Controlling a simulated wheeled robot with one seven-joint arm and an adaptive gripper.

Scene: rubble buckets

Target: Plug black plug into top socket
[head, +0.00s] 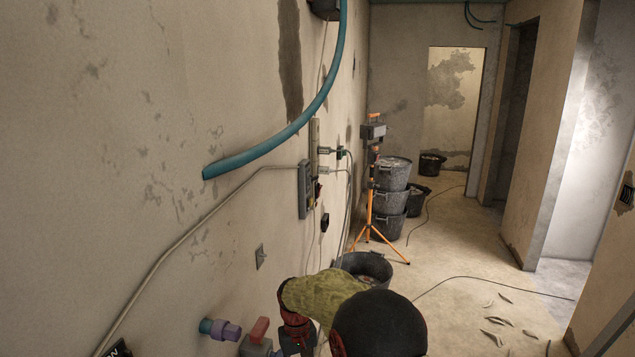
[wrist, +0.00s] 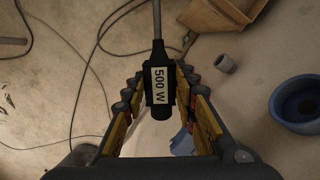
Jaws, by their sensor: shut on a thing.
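A black plug (wrist: 160,92) with a white "500 W" label sits between the two fingers of my gripper (wrist: 158,84) in the wrist view. My gripper is shut on it, and its grey cable runs up out of the top of the picture. In the head view, a grey box (head: 304,190) and a narrow vertical strip (head: 314,145) are mounted on the left wall, with plugs and cables beside them. Which opening is the top socket is too small to tell.
A teal hose (head: 285,132) hangs along the wall. A purple pipe end (head: 226,331) sticks out low on the left. An orange tripod (head: 370,205) stands by stacked black buckets (head: 390,174). A blue bucket (wrist: 303,100) is on the floor. Cables cross the floor; the corridor's right is mostly open.

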